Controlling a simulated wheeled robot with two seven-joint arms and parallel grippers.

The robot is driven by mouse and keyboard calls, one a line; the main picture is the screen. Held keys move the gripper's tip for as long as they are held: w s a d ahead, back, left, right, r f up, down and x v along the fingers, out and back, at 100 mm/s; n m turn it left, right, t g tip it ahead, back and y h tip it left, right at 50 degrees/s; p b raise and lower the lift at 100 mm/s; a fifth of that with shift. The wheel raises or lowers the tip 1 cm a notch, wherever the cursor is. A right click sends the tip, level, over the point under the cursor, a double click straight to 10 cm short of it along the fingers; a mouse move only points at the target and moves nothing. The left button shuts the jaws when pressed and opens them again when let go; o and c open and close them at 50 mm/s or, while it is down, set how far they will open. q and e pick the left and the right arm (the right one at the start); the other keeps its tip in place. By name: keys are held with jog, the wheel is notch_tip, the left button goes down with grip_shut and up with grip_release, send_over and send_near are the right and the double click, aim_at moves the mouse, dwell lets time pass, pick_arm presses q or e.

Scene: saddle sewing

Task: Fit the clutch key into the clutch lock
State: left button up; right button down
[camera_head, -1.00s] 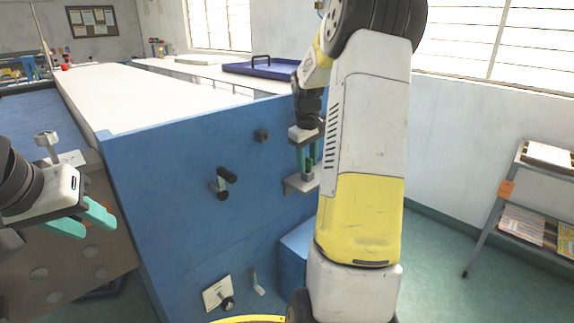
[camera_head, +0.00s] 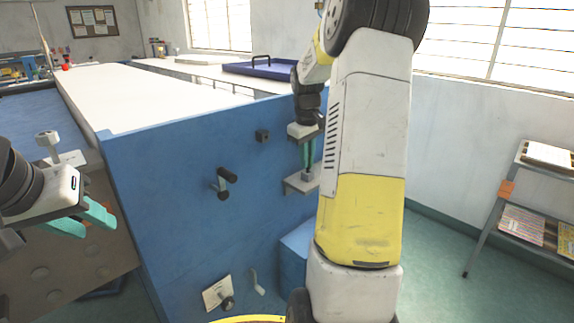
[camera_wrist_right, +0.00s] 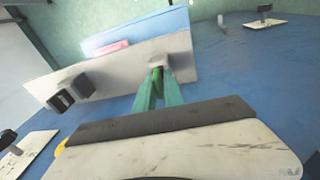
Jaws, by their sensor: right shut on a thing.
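My right gripper (camera_head: 307,168) points down over a small light shelf (camera_head: 296,187) on the blue panel, shut on a small grey piece, apparently the clutch key (camera_head: 306,176). In the right wrist view, the green fingers (camera_wrist_right: 157,82) meet at the piece (camera_wrist_right: 158,71), at the light shelf plate (camera_wrist_right: 120,68); I cannot tell whether it still rests there. Which fitting is the clutch lock is unclear; a small dark square block (camera_head: 262,135) sits on the panel up and left of the shelf. My left gripper (camera_head: 88,222) is open and empty at the left.
A dark handle (camera_head: 222,183) sticks out of the blue panel (camera_head: 165,210). A light plate with a knob (camera_head: 218,294) and a small lever (camera_head: 257,283) sit lower. A blue box (camera_head: 297,247) is below the shelf. A rack (camera_head: 525,205) stands at the right.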

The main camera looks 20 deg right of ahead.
jog(key=shift+d+r, duration=0.45)
jog(key=shift+r, duration=0.35)
jog(key=shift+a+r, duration=0.2)
jog(key=shift+r, duration=0.2)
jog(key=shift+a+r, duration=0.1)
jog(key=shift+r, duration=0.05)
jog(key=shift+r, duration=1.9)
